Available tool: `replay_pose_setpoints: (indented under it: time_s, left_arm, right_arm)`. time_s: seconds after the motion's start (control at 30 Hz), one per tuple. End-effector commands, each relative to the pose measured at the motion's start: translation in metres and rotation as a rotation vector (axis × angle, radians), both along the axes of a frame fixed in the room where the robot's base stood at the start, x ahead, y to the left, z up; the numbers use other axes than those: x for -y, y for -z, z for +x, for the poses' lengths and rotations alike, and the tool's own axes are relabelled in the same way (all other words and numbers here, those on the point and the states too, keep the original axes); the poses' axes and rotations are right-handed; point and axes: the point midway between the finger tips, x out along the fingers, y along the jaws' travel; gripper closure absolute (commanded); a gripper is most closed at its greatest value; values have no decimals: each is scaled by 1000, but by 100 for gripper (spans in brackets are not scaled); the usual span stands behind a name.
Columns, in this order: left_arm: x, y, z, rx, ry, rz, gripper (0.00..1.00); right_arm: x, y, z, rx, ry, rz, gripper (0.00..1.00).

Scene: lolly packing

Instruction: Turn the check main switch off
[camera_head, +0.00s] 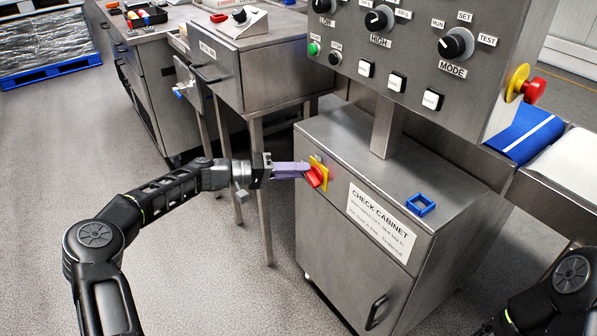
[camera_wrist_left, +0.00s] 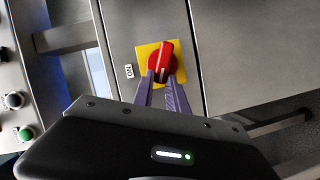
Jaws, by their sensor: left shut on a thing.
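The check main switch is a red rotary handle (camera_head: 316,177) on a yellow plate (camera_head: 318,164), on the front of the steel check cabinet (camera_head: 400,278). In the left wrist view the red handle (camera_wrist_left: 163,60) stands slightly tilted on its yellow plate (camera_wrist_left: 143,52), with an "ON" label (camera_wrist_left: 129,71) beside the plate. My left gripper (camera_head: 304,171) reaches in from the left, and its purple fingers (camera_wrist_left: 163,84) are shut on the red handle. The fingertips hide part of the handle. My right arm shows at the lower right corner, but its gripper is out of view.
A control panel (camera_head: 400,103) with knobs and buttons stands above the cabinet. A red emergency stop (camera_head: 533,90) sits at its right side. A blue square frame (camera_head: 420,205) lies on the cabinet top. A steel box on legs (camera_head: 262,72) stands behind my left gripper.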

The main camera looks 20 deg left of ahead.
Motion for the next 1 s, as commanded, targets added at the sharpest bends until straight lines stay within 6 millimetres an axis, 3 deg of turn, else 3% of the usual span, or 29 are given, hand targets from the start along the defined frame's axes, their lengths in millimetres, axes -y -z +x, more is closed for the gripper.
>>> replay_pose_setpoints:
  time_s: [0.5, 1.0]
  left_arm:
    - [-3, 14, 2, -239, -2, -286, 100]
    - [-3, 15, 2, -276, -1, -330, 100]
  right_arm:
    - [3, 12, 3, 6, 8, -5, 64]
    - [3, 13, 4, 6, 8, -5, 64]
